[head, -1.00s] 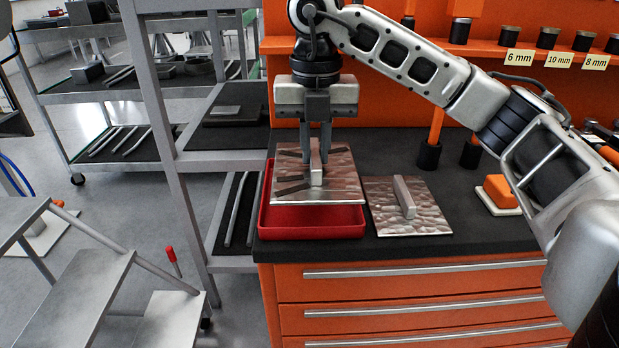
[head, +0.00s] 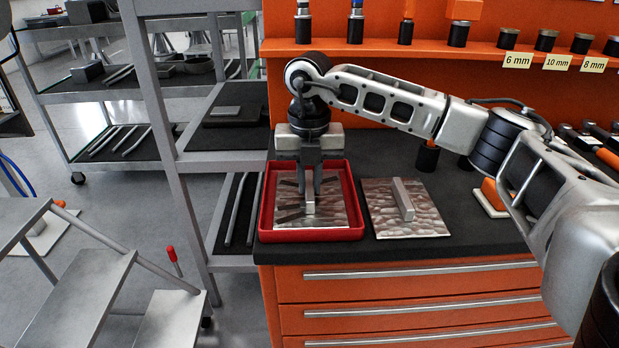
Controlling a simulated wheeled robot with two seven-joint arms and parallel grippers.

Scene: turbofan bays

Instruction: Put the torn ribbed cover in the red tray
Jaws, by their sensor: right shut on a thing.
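The torn ribbed cover (head: 328,216) is a square metal plate with dark ribs or slits and a raised block handle in its middle. It lies inside the red tray (head: 312,235), level as far as I can see, at the left end of the dark bench top. My right gripper (head: 310,198) comes down from above and is shut on the cover's handle. The fingers hide part of the handle and the plate. I cannot tell whether the plate touches the tray floor. My left gripper is not in view.
Another square plate with a mottled surface and a bar handle (head: 403,200) lies on the bench (head: 480,232) right of the tray. An orange block on a white base (head: 494,194) stands further right. A grey shelf rack (head: 160,120) stands close on the left.

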